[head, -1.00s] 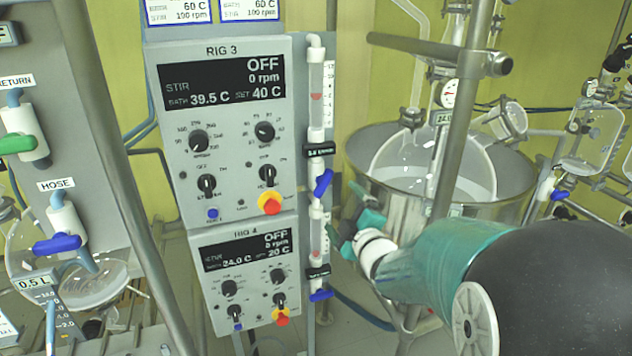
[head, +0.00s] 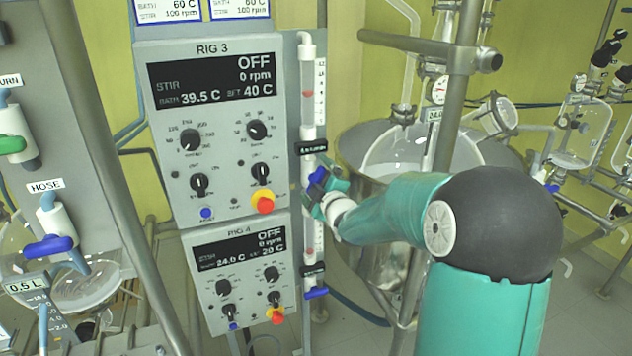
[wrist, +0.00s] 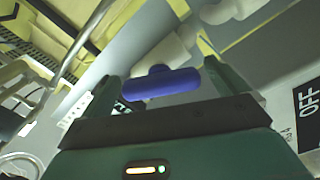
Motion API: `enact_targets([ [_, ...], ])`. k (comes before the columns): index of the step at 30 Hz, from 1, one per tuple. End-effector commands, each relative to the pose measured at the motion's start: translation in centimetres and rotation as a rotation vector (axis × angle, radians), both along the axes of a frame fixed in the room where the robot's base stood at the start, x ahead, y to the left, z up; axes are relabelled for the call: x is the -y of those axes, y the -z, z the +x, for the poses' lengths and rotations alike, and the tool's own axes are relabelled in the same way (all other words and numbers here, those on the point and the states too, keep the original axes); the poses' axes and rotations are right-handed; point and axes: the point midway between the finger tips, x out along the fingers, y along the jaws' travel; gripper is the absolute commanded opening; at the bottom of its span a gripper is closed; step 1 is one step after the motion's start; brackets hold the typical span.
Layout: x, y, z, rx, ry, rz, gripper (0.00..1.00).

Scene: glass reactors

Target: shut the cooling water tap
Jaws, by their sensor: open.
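A blue lever tap (head: 317,178) sits on the white pipe of the upper flow tube (head: 307,95), right of the RIG 3 panel. My gripper (head: 322,192) is at this tap and partly hides it. In the wrist view the blue handle (wrist: 160,83) lies crosswise between my two open, green fingers (wrist: 160,76), with a white fitting behind it. A small gap shows at the left finger; I cannot tell whether the right finger touches. A second blue lever (head: 316,292) sits lower, by the RIG 4 panel.
The RIG 3 panel (head: 212,125) and RIG 4 panel (head: 242,270) stand close left of the gripper. A metal post (head: 447,130) and a steel vessel (head: 355,150) stand behind my arm. A blue HOSE tap (head: 48,246) is at the far left.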

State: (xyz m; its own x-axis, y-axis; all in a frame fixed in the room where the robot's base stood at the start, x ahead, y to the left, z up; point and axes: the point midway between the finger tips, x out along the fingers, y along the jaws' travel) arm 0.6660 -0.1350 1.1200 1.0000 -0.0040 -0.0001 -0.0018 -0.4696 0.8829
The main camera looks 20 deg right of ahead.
Motion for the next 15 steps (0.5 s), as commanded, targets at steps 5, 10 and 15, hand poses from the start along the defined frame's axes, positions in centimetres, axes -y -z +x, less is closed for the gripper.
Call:
enact_targets([
  [5,-0.04,-0.01,-0.03,0.0,0.0,0.0,0.86],
  [10,-0.04,-0.01,-0.05,0.0,0.0,0.0,0.53],
  [15,-0.04,0.0,-0.05,0.0,0.0,0.004,0.54],
])
